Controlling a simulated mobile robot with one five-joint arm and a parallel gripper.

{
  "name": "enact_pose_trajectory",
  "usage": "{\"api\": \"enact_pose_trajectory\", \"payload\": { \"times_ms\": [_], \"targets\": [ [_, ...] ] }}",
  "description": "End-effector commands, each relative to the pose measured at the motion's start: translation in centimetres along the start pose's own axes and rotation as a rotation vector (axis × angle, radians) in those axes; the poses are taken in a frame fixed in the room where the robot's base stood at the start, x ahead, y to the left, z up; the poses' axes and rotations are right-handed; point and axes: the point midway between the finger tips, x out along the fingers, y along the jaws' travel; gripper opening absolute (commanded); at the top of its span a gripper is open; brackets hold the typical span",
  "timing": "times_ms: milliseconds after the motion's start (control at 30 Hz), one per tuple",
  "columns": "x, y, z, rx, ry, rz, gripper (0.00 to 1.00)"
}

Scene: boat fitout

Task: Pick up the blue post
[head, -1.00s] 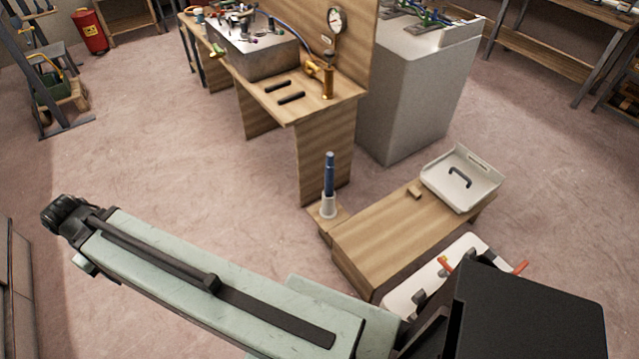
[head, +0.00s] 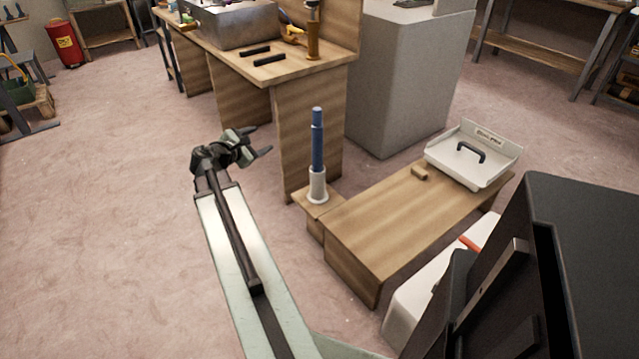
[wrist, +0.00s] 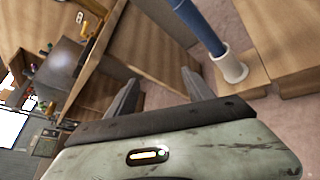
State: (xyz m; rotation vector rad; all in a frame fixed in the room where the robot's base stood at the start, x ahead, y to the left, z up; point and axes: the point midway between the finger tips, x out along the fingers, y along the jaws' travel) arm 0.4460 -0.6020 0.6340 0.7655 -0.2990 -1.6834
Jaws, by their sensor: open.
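The blue post (head: 317,140) stands upright in a white-grey sleeve (head: 317,186) on a small wooden step at the near end of a low wooden bench. My gripper (head: 262,140) is open and empty, to the left of the post and apart from it, with its fingers pointing towards the post's side. In the wrist view the blue post (wrist: 200,24) shows at the top, slanted, with its sleeve (wrist: 231,67) below it. The open fingers of my gripper (wrist: 158,92) lie to the left of the post there, with nothing between them.
The low wooden bench (head: 400,225) carries a white tray (head: 465,166) with a dark handle and a small wooden block (head: 419,173). A tall workbench (head: 262,80) stands close behind the post. A grey cabinet (head: 405,85) is right of it.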

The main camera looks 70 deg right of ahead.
Motion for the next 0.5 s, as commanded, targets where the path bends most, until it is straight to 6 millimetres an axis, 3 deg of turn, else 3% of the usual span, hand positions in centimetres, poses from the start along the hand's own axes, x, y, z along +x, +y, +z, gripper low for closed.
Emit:
{"api": "enact_pose_trajectory", "payload": {
  "times_ms": [33,100,200,333,500],
  "targets": [
    [4.3,-3.6,-0.8,-0.096,-0.069,0.013,0.61],
    [7.7,-5.8,1.0,-0.244,-0.157,0.029,0.61],
    [11.2,-8.2,3.2,-0.427,-0.253,0.033,0.61],
    [13.5,-10.0,5.1,-0.579,-0.324,0.026,0.61],
    [14.0,-10.2,6.2,-0.64,-0.349,0.023,0.61]
  ]
}}
